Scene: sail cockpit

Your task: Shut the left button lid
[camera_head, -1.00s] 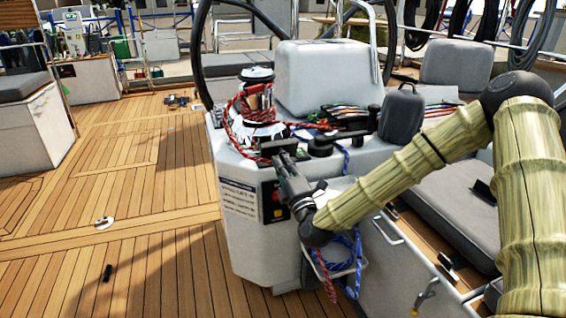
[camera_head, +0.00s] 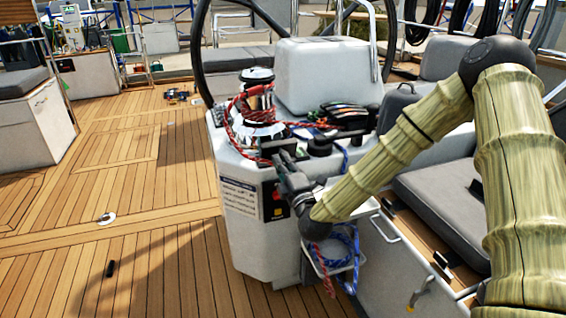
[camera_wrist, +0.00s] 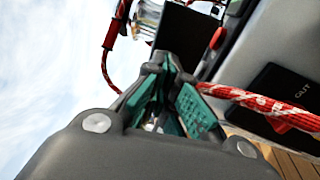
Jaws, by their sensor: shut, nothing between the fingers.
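The left button lid seems to be the dark flat flap (camera_wrist: 187,42) standing raised just beyond the fingertips in the wrist view. In the head view a dark flap (camera_head: 275,146) shows on the pedestal top, below the winch. A second dark lid (camera_wrist: 285,92), marked "OUT", lies flat to the right in the wrist view. My gripper (camera_head: 284,163) is at the pedestal's upper front edge, close to the flap. In the wrist view my gripper (camera_wrist: 172,72) is shut and empty, with teal pads. I cannot tell whether it touches the flap.
A winch (camera_head: 258,103) wound with red rope stands on the white pedestal (camera_head: 242,240). Red rope (camera_wrist: 255,98) crosses the wrist view beside the fingers. A red-and-yellow button panel (camera_head: 275,200) is on the pedestal front. The wooden deck (camera_head: 120,200) is open at left.

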